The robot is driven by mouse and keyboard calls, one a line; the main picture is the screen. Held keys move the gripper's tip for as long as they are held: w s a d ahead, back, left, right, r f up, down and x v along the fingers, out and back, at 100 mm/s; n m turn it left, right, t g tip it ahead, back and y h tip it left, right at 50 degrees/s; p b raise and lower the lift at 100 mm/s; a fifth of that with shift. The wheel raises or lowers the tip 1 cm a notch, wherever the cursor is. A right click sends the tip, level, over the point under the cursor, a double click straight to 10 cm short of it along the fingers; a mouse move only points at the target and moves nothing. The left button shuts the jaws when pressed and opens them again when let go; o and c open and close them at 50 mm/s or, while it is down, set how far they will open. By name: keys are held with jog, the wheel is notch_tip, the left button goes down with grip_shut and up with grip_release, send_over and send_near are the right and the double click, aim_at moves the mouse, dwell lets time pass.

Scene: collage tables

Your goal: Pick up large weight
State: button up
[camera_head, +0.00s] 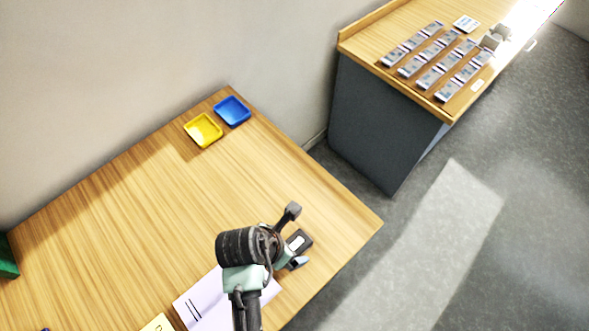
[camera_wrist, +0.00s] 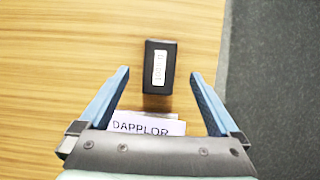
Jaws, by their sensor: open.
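The large weight is a black block with a white label (camera_wrist: 168,67), lying on the wooden table near its right edge. In the head view the weight (camera_head: 304,237) is partly hidden by my gripper. My gripper (camera_wrist: 160,74) is open, with its two blue fingers pointing toward the weight. In the wrist view the weight lies between the fingertips and a little beyond them, with clear gaps on both sides. The fingers do not touch it. How high they are above the table I cannot tell.
A paper marked DAPPLOR (camera_wrist: 146,126) lies just behind the weight; a pale sheet (camera_head: 203,302) shows in the head view. Yellow (camera_head: 203,130) and blue (camera_head: 232,111) trays stand at the table's far end. A second table (camera_head: 366,42) carries rows of grey blocks.

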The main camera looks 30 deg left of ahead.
aim_at(294, 245)
jog(key=shift+p+x, duration=0.5)
jog(key=shift+x, duration=2.45)
jog(key=shift+s+a, duration=0.1)
jog(key=shift+s, duration=0.1)
grip_shut()
jog(key=shift+w, duration=0.1)
